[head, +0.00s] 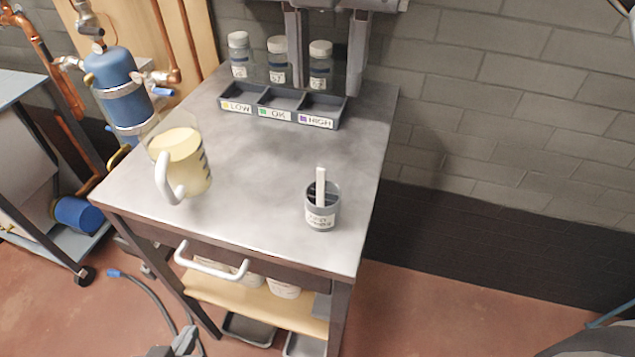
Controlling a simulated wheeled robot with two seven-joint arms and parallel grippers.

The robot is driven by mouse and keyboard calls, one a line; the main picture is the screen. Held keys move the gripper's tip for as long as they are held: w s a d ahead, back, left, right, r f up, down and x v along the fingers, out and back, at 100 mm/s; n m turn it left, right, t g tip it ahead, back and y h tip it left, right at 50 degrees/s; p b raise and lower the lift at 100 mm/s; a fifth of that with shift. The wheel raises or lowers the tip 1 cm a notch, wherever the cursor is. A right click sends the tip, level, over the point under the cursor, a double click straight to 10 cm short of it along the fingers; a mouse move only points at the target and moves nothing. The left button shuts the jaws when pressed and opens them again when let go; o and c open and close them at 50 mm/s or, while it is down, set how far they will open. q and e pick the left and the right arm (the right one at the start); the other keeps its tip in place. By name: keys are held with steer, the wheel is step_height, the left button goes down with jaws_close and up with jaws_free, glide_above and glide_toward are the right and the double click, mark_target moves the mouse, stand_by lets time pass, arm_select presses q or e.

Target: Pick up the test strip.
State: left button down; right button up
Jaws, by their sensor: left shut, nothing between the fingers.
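A white test strip (321,186) stands upright in a small grey cup (322,222) with a white label. The cup stands near the front right of the metal cart top, and the strip's lower end is hidden inside it. My left gripper (182,342) shows only partly at the bottom edge, in front of and below the cart top. It is shut and empty, well apart from the cup. My right gripper is not in view.
A jug (181,160) of pale yellow liquid stands left on the cart top (260,185). A tray (283,112) labelled LOW, OK and HIGH lies at the back, before three lidded jars (320,65). A white handle (212,264) juts from the cart's front. The surface around the cup is clear.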

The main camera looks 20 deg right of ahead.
glide_above(321, 176)
step_height(321, 176, down, 10)
steer(key=shift+w+f+p, duration=0.1)
steer(key=shift+f+p, duration=0.55)
steer(key=shift+f, duration=2.15)
jaws_close()
